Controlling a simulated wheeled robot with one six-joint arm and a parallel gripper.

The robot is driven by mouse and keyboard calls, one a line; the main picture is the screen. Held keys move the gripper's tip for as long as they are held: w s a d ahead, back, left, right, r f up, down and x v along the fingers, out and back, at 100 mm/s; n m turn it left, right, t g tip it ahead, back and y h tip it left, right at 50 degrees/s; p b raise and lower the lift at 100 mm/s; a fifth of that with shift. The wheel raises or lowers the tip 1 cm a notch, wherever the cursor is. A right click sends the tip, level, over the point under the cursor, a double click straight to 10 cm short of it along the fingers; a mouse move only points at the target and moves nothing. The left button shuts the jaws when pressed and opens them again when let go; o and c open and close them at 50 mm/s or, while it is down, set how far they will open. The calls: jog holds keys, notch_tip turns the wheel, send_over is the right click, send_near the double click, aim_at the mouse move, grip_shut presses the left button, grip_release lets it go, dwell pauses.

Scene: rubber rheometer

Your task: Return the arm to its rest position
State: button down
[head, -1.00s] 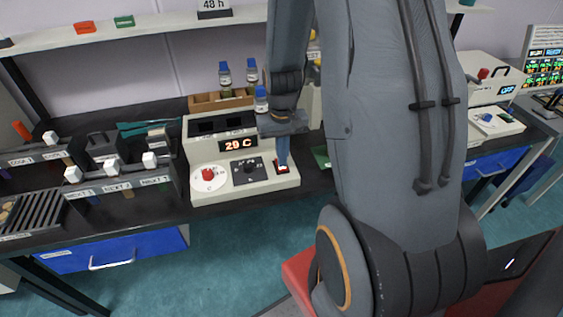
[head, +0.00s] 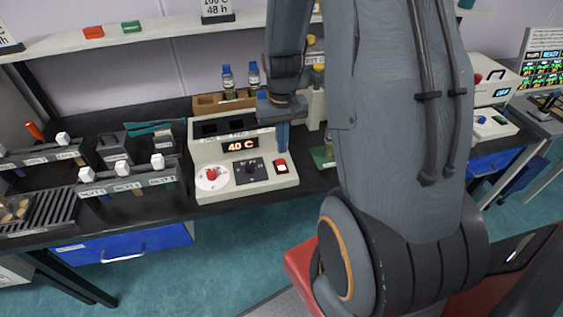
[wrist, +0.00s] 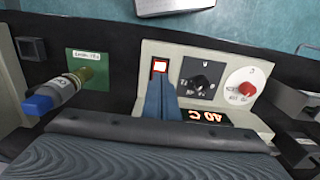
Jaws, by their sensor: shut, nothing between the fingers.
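My arm reaches across the middle of the head view. My gripper (head: 283,138) points down above the right front part of a beige heater box (head: 240,187), and its blue fingers are shut with nothing between them. A red rocker switch (head: 281,167) sits just below the fingertips, apart from them in the head view. The box's display (head: 240,146) reads 40 C. In the wrist view the shut fingers (wrist: 158,84) point toward the lit red switch (wrist: 160,66). The black knob (wrist: 201,82) and the red knob (wrist: 247,89) are beside it.
A wooden rack (head: 207,105) with blue-capped bottles (head: 228,80) stands behind the box. Sample racks (head: 128,185) with white-topped handles are to the left. A shelf (head: 150,33) runs above.

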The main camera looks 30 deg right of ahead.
dwell(0.3)
jog(key=s+a+r+n+b, duration=0.1)
jog(key=s+a+r+b, duration=0.1)
jog(key=a, duration=0.4)
jog(key=s+a+r+n+t+b, duration=0.1)
jog(key=s+a+r+n+b, duration=0.1)
jog(key=s+a+b, duration=0.2)
jog(key=s+a, duration=0.1)
jog(key=a, duration=0.1)
jog(key=shift+s+a+b, duration=0.3)
jog(key=shift+a+b, duration=0.05)
jog(key=shift+a, duration=0.05)
